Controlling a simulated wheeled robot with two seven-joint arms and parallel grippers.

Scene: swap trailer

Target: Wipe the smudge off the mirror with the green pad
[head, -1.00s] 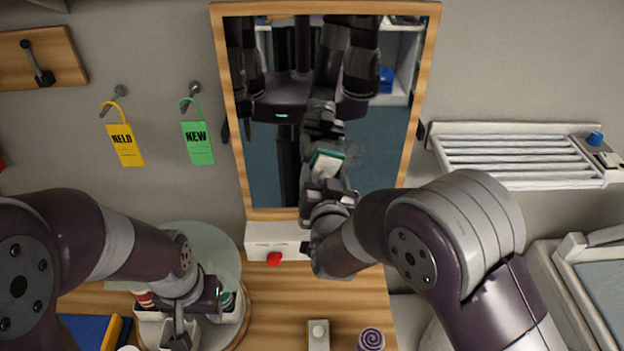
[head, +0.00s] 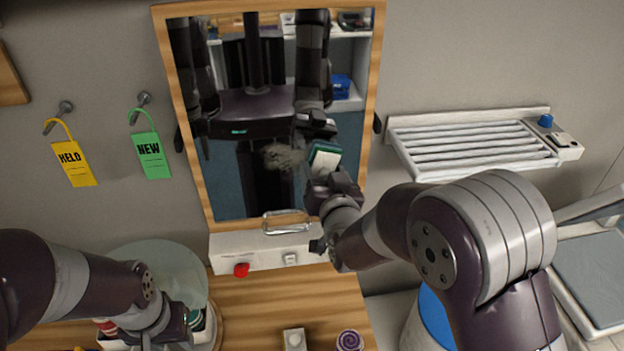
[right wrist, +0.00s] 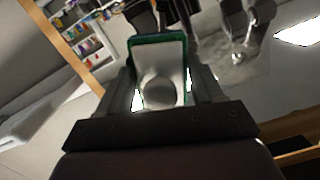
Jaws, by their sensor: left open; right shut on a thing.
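The wood-framed mirror (head: 235,185) hangs on the wall in the head view. A grey-brown smudge (head: 283,157) shows on its glass, right of the middle. My right gripper (head: 328,178) is shut on the green pad (head: 325,158), which has a pale body and a green edge. The pad is in front of the glass just right of the smudge; I cannot tell if it touches. The pad (right wrist: 158,60) also shows between the fingers in the right wrist view, with a round grey knob on it. My left gripper (head: 162,338) is open, low at left, partly cut off.
A metal handle (head: 285,222) and a white box (head: 265,256) with a red knob (head: 241,270) are below the mirror. A yellow tag (head: 74,163) and a green tag (head: 151,155) hang at left. A white rack (head: 470,143) is at right. A round clear-topped container sits beside my left gripper.

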